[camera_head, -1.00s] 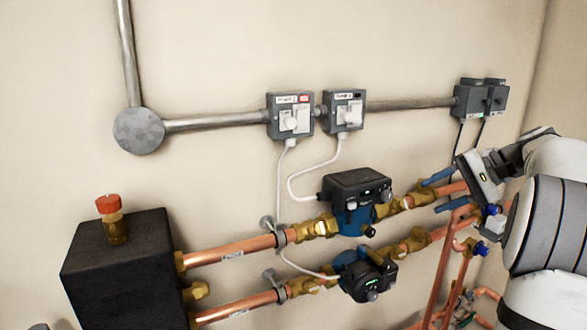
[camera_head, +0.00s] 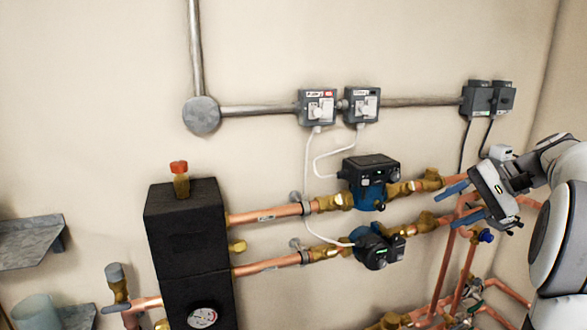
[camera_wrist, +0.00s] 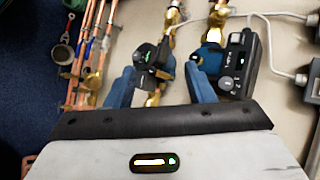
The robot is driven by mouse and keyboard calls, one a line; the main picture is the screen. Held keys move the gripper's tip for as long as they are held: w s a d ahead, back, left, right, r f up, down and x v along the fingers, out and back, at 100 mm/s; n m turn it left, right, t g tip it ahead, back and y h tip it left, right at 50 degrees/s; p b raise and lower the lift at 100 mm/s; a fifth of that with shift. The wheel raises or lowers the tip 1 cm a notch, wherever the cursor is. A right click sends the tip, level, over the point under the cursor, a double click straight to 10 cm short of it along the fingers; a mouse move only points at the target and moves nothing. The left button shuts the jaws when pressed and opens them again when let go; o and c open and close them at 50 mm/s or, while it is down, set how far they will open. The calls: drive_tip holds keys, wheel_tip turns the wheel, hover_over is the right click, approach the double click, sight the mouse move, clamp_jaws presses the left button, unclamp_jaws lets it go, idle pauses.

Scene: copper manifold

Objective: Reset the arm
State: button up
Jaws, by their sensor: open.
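My gripper (camera_head: 450,204) is at the right in the head view, its two blue fingers apart with nothing between them. It points left toward the two pumps, overlapping the copper pipes in the picture; the distance to them is hard to tell. The upper pump (camera_head: 371,181) and the lower pump (camera_head: 377,247) are black and blue and sit on copper pipes with brass fittings. In the wrist view the blue fingers of my gripper (camera_wrist: 163,82) are spread, with both pumps beyond them. My arm comes in from the right edge.
A black box (camera_head: 187,240) with a red-capped fitting and a gauge stands left of the pumps. Grey switch boxes (camera_head: 318,107) hang on the wall with white cables below. Vertical copper pipes (camera_head: 441,275) run below my gripper. Grey shelves (camera_head: 30,240) are at the left edge.

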drive_tip(key=s+a+f+n+g+h, duration=0.1)
drive_tip(key=s+a+f+h, duration=0.1)
drive_tip(key=s+a+f, duration=0.3)
drive_tip(key=s+a+f+n+g+h, duration=0.1)
drive_tip(key=s+a+f+h, duration=0.15)
drive_tip(key=a, duration=0.45)
drive_tip(key=s+a+f+n+h, duration=0.2)
drive_tip(key=s+a+f, duration=0.1)
drive_tip(key=s+f, duration=0.2)
drive_tip(key=s+a+f+n+h, duration=0.2)
drive_tip(key=s+f, duration=0.3)
drive_tip(key=s, duration=0.5)
drive_tip(key=shift+s+a+n+t, duration=0.15)
drive_tip(key=shift+a+n+t, duration=0.15)
drive_tip(key=shift+a+n, duration=0.5)
